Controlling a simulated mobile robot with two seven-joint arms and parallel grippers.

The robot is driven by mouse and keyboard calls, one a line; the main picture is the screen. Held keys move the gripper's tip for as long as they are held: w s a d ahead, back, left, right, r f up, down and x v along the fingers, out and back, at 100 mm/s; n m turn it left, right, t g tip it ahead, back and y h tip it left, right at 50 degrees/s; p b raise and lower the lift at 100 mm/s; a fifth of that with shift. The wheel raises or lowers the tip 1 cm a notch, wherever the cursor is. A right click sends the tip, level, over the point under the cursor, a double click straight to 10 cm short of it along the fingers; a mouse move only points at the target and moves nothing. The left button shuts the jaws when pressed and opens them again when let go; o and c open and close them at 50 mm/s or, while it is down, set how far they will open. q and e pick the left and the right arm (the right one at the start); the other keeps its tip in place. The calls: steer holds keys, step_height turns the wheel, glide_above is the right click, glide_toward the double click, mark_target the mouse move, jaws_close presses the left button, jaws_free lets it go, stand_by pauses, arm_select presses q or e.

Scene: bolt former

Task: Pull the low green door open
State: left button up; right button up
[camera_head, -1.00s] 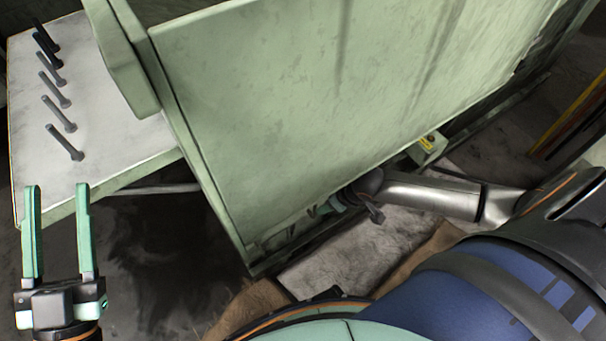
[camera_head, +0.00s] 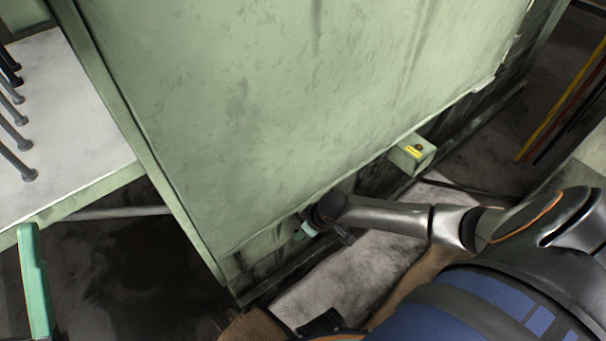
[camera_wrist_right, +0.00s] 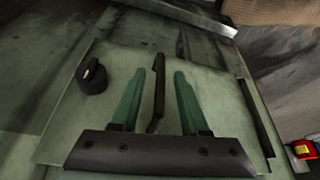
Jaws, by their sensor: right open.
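The low green door (camera_wrist_right: 218,105) fills the middle of the right wrist view and looks shut. A thin dark upright handle (camera_wrist_right: 158,80) and a round black knob (camera_wrist_right: 92,76) are on it. My right gripper (camera_wrist_right: 167,73) is open, with one green finger on each side of the handle; I cannot tell whether either touches it. In the head view my right gripper (camera_head: 308,230) is low against the green machine, under its large panel, and the door is mostly hidden there. My left gripper (camera_head: 35,282) is at the lower left; only one finger shows, with an empty gap beside it.
The large green machine panel (camera_head: 290,110) overhangs my right gripper. A green box with a button (camera_head: 413,154) juts out to its right. A pale table (camera_head: 75,120) with several dark bolts (camera_head: 14,132) stands left. Brown cardboard (camera_head: 410,285) lies on the floor.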

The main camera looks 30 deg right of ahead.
steer(key=shift+w+a+f, duration=0.1)
steer(key=shift+w+f, duration=0.1)
steer(key=shift+f, duration=0.25)
jaws_close()
stand_by(1.2)
